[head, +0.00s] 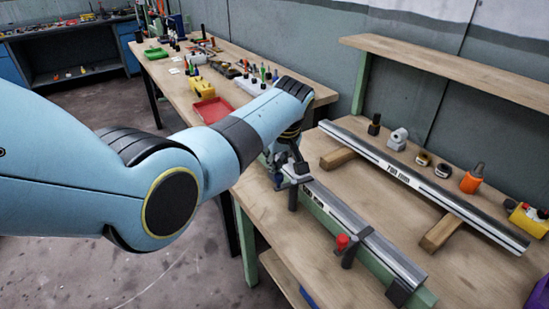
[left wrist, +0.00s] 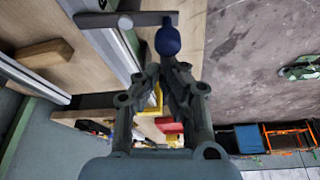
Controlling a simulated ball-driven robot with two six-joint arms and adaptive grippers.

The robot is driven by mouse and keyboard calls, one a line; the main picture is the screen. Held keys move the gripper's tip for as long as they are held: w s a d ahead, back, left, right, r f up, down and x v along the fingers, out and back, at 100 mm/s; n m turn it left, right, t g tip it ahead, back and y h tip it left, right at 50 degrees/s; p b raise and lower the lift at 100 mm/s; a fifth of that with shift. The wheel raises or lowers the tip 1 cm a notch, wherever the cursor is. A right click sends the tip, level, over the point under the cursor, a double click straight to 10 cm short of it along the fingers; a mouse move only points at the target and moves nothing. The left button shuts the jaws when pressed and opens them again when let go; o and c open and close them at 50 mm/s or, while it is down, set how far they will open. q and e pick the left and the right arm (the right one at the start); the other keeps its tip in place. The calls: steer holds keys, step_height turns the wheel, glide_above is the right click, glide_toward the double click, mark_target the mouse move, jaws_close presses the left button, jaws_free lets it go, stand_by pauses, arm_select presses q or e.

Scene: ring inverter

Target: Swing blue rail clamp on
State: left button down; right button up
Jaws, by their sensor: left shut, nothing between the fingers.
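The blue-knobbed clamp shows in the left wrist view as a dark blue ball knob (left wrist: 168,41) on a dark bar (left wrist: 125,19) lying across the rail. In the head view this end of the near rail (head: 365,238) is partly hidden by my left gripper (head: 284,162). That gripper is shut and empty at the rail's far end. In the left wrist view its fingertips (left wrist: 166,70) are close to the blue knob; I cannot tell whether they touch. A red-knobbed clamp (head: 343,242) sits nearer on the same rail. My right gripper is not in view.
A second long rail (head: 420,180) rests on wooden blocks (head: 440,232) to the right. Behind it stand small parts and an orange bottle (head: 472,178). A red tray (head: 212,110) and yellow box (head: 201,87) are on the far bench. Floor is open at left.

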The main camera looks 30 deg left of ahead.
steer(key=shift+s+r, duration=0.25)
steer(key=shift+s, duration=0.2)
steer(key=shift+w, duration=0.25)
